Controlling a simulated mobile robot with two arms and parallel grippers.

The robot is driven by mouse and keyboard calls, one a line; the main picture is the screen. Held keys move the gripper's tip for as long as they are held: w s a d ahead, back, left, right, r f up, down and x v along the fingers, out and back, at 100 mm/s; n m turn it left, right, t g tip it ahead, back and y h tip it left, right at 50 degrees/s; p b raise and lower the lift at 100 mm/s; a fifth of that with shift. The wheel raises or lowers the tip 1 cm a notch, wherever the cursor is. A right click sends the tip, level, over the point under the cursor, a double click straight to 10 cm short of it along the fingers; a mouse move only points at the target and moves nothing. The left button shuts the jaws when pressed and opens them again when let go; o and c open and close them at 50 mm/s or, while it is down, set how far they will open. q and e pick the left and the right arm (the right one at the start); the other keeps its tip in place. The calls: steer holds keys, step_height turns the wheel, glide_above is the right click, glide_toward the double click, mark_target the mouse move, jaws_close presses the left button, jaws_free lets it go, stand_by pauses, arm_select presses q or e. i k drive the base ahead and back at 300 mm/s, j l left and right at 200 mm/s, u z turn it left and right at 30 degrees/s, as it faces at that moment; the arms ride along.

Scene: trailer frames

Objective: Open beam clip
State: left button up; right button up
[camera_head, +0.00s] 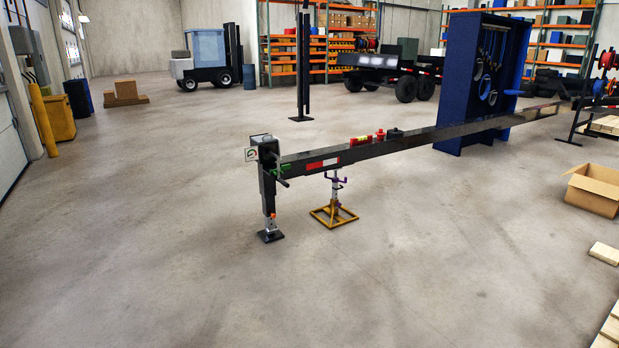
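A long dark beam (370,148) runs from the middle of the view back to the right, held well above the floor. Its near left end has a dark upright leg with a foot plate (270,235) on the floor, and a grey box (262,142) on top. A small green part (278,171) sits on this end, beside a dark handle; it may be the clip, but it is too small to tell its state. A red and yellow item (361,142) and dark green and red items (393,134) rest on top of the beam. Neither gripper is in view.
A yellow-based stand (334,214) with a purple-topped post stands under the beam. A blue tool cabinet (470,90) is behind the beam. An open cardboard box (594,190) and timber (605,253) lie at right. The floor in front and at left is clear.

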mark_target(285, 168)
steer(key=i, duration=3)
